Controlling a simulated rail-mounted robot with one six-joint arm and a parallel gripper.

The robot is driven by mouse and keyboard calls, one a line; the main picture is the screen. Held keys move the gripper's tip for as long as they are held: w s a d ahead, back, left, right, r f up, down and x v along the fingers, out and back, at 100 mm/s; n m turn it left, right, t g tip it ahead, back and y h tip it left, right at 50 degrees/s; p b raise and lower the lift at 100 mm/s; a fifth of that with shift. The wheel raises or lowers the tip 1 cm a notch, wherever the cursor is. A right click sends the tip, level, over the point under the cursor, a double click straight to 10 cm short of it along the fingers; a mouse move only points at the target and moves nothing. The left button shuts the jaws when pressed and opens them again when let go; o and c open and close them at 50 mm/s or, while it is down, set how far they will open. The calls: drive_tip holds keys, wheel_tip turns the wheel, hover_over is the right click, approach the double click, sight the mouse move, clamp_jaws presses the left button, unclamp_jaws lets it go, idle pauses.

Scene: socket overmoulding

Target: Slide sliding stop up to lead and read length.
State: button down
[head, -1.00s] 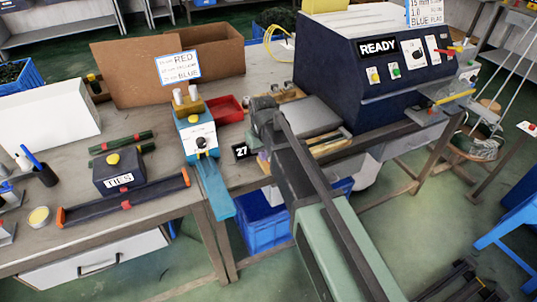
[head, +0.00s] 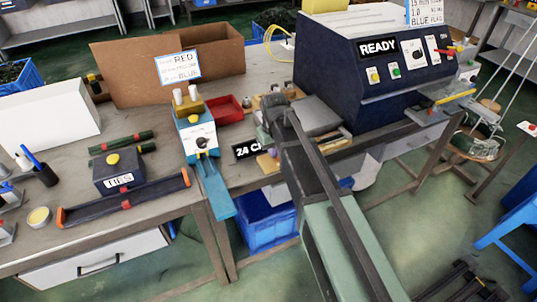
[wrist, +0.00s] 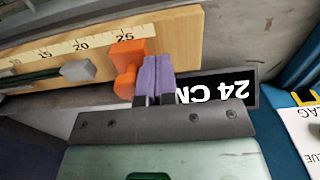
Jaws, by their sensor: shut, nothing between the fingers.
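The orange sliding stop (wrist: 128,62) sits on a wooden board (wrist: 185,30) with a ruler scale, close to the 25 mark in the wrist view. A dark lead (wrist: 35,78) lies along the scale to its left, with a grey block (wrist: 78,70) near the 20 mark. A gap shows between block and stop. My gripper (wrist: 157,68) is shut, its purple fingers right beside the stop's right side; contact is hard to tell. A black display (wrist: 225,90) reads 24 CM, upside down here. In the head view my arm hides the stop and part of the display (head: 246,150).
A blue machine (head: 365,70) marked READY stands at the right of the bench. A light blue press (head: 203,145) and a red tray (head: 229,110) are to the left. A TIES box (head: 118,172) lies further left.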

drive_tip(key=shift+w+d, duration=0.35)
drive_tip(key=shift+d, duration=0.55)
drive_tip(key=shift+w+d, duration=0.35)
drive_tip(key=shift+d, duration=0.5)
drive_tip(key=shift+a, duration=0.1)
drive_tip(key=shift+s+a, duration=0.3)
drive_tip(key=shift+a, duration=0.2)
wheel_tip(320, 180, up, 7)
drive_tip(key=p, duration=0.7)
drive_tip(key=shift+r, duration=0.15)
